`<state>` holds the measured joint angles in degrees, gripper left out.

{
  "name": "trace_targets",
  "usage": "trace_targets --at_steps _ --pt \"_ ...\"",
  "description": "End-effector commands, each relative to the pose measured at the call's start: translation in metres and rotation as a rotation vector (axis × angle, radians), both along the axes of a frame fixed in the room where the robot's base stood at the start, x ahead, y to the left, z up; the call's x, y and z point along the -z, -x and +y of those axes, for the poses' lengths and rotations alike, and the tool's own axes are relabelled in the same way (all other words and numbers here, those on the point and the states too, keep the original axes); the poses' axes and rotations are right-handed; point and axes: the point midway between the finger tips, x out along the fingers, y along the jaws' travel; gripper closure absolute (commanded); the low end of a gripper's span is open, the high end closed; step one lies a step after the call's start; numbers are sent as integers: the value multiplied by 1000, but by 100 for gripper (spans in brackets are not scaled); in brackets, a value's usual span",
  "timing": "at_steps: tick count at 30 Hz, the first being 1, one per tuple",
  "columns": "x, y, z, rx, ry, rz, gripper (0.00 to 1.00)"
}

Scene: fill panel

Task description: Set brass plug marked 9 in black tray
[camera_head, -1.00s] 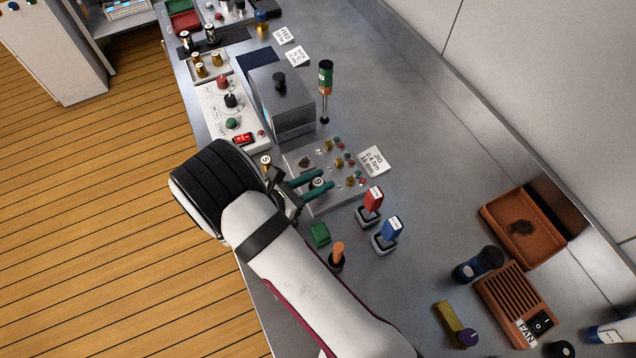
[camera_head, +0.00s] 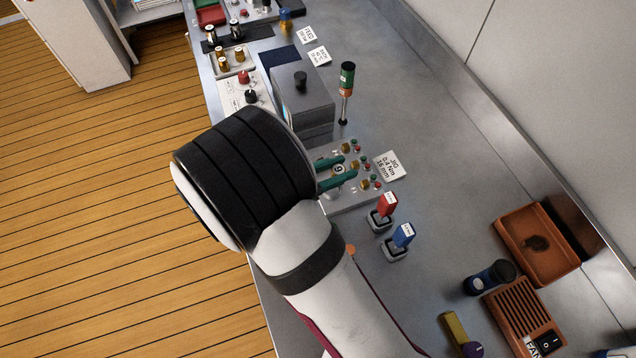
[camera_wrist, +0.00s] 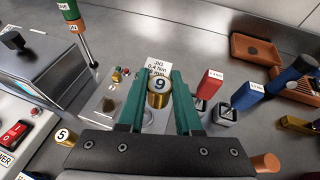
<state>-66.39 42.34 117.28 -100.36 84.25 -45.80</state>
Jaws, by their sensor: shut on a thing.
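My gripper (camera_head: 336,170) has green fingers, which are shut on the brass plug marked 9 (camera_head: 339,169). In the wrist view the plug (camera_wrist: 158,92) is upright between the fingertips (camera_wrist: 160,98), its white top with the 9 facing the camera. It is over the grey jig panel (camera_head: 350,200); its lower end is hidden, so I cannot tell its exact height. A black tray (camera_head: 262,31) lies at the far upper left of the bench, with two dark, silver-topped pieces on it. A second brass plug, marked 5 (camera_wrist: 64,136), shows at the lower left in the wrist view.
A grey box (camera_head: 305,100) and a green-handled screwdriver (camera_head: 346,85) stand between my gripper and the black tray. A pale tray with brass plugs (camera_head: 232,65) lies nearer. Red (camera_head: 386,205) and blue (camera_head: 402,236) switches stand right of the jig.

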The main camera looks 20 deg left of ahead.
Motion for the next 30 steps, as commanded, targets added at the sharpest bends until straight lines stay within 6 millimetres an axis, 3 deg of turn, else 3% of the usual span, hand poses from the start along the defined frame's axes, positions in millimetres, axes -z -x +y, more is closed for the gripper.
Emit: trace_targets --at_steps 3,5,16,19,24,30 --pt "1 22 -21 -2 3 1 100" --pt "5 31 -22 -4 2 -1 100" --pt "66 65 69 -1 0 -2 100" --pt "74 68 78 0 1 -3 100" --pt "106 68 80 0 4 -1 100" --pt "112 68 80 0 0 -2 100"
